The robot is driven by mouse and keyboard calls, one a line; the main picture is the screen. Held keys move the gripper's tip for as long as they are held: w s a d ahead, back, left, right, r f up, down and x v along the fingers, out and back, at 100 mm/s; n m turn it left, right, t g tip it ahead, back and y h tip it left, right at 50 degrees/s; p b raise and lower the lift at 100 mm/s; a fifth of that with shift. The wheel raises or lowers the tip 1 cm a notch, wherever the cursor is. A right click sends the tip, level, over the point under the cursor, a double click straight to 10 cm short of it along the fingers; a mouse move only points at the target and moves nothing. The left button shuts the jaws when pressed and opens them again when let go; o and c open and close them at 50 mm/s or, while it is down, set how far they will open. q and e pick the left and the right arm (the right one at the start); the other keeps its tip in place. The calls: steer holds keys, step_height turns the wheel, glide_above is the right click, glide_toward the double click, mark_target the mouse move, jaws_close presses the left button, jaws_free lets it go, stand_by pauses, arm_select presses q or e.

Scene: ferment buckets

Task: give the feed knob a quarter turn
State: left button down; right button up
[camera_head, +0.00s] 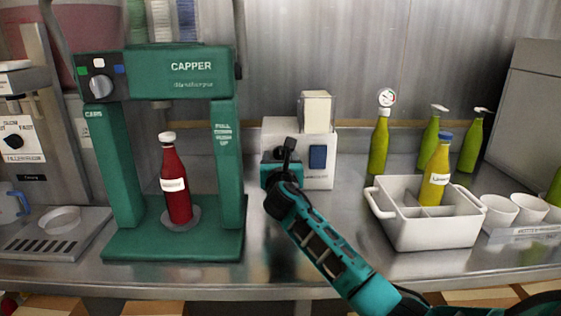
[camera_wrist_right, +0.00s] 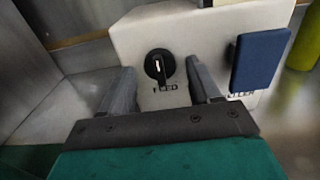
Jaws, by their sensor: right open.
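The feed knob (camera_wrist_right: 160,66) is a round black dial with a white pointer line, on the front of a white machine, above the letters "FEED". In the wrist view the pointer stands nearly upright. My right gripper (camera_wrist_right: 166,82) is open, with one finger on each side of the knob and a gap to it. I cannot tell how far its tips are from the panel. In the head view my right gripper (camera_head: 289,152) is in front of the white machine (camera_head: 318,172) and partly covers its left side, including the knob. My left gripper is not in view.
A blue paddle (camera_wrist_right: 259,60) sits on the same panel, right of the knob. The green capper (camera_head: 120,180) with a red bottle (camera_head: 175,182) stands to the left. A white divided crate (camera_head: 430,230) holding a yellow bottle (camera_head: 436,180) stands to the right.

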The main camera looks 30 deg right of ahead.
steer(key=c, duration=1)
